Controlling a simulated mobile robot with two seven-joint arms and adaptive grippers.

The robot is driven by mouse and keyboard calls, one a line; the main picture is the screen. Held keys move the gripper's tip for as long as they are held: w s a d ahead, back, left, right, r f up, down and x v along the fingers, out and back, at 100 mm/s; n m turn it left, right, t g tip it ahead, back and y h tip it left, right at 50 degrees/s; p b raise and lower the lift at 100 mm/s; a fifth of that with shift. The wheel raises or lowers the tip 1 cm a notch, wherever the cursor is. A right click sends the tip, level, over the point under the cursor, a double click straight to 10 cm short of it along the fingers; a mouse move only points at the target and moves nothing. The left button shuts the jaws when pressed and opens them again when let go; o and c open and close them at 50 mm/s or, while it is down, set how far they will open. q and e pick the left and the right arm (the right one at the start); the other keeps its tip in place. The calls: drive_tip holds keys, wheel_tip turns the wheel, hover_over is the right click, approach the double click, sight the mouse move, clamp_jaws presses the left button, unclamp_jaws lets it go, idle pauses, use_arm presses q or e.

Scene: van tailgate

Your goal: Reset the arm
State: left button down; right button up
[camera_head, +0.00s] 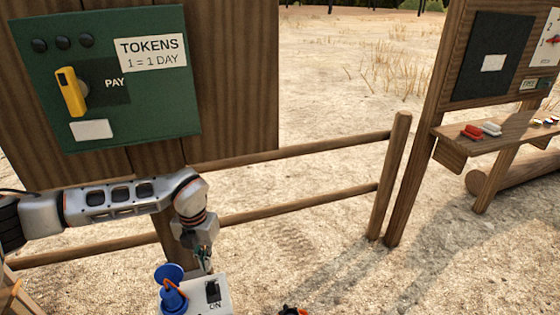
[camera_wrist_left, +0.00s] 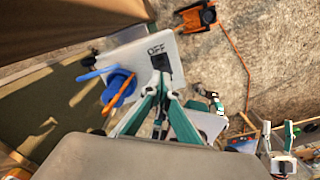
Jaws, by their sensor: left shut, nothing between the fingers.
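My left gripper (camera_head: 205,262) hangs over a white box (camera_head: 218,296) at the bottom of the head view. The box has a black switch (camera_head: 212,291) with the word ON below it and a blue round cap and plug (camera_head: 172,293) beside it. In the left wrist view, the green fingers of my left gripper (camera_wrist_left: 162,78) come together, empty, at the black switch (camera_wrist_left: 162,61), with the word OFF above it. I cannot tell whether they touch it. What looks like my right gripper (camera_wrist_left: 277,132) shows small at the lower right of that view; its jaw state is unclear.
A green token panel (camera_head: 150,100) with a yellow handle (camera_head: 71,92) is on a wooden board behind my left arm. A rail fence (camera_head: 290,152) runs right to a post and a wooden shelf (camera_head: 500,133). An orange and black object (camera_wrist_left: 197,15) with an orange cord lies on the ground.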

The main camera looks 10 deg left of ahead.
use_arm(q)
drive_tip(key=s+d+m+g+h, duration=0.1)
drive_tip(key=s+d+h, duration=0.35)
drive_tip(key=d, duration=0.75)
drive_tip(key=s+d+m+g+h, duration=0.1)
drive_tip(key=s+d+h, duration=0.35)
drive_tip(key=d, duration=0.75)
drive_tip(key=d+r+n+t+h, duration=0.6)
drive_tip(key=d+r+n+h, duration=0.3)
drive_tip(key=d+r+h, duration=0.15)
drive_tip(key=w+a+f+n+t+y, duration=0.6)
drive_tip(key=a+f+n+t+y, duration=0.35)
drive_tip(key=n, duration=0.65)
drive_tip(key=s+a+f+n+g+y, duration=0.1)
drive_tip(key=s+a+f+n+y, duration=0.3)
drive_tip(key=f, duration=0.5)
drive_tip(key=s+a+f+n+g+y, duration=0.2)
drive_tip(key=s+a+f+n+y, duration=0.1)
drive_tip(key=s+a+f, duration=0.6)
drive_tip(key=shift+a+n+y, duration=0.4)
drive_tip(key=shift+a+n, duration=0.3)
drive_tip(key=shift+a, duration=0.4)
use_arm(e)
drive_tip(key=shift+s+d+f+h, duration=0.15)
drive_tip(key=shift+s+d+f, duration=0.1)
drive_tip(key=shift+d+f, duration=0.25)
drive_tip(key=shift+s+d+f+h, duration=0.15)
drive_tip(key=shift+s+d+f, duration=0.1)
drive_tip(key=shift+f, duration=0.3)
drive_tip(key=shift+w+r, duration=0.1)
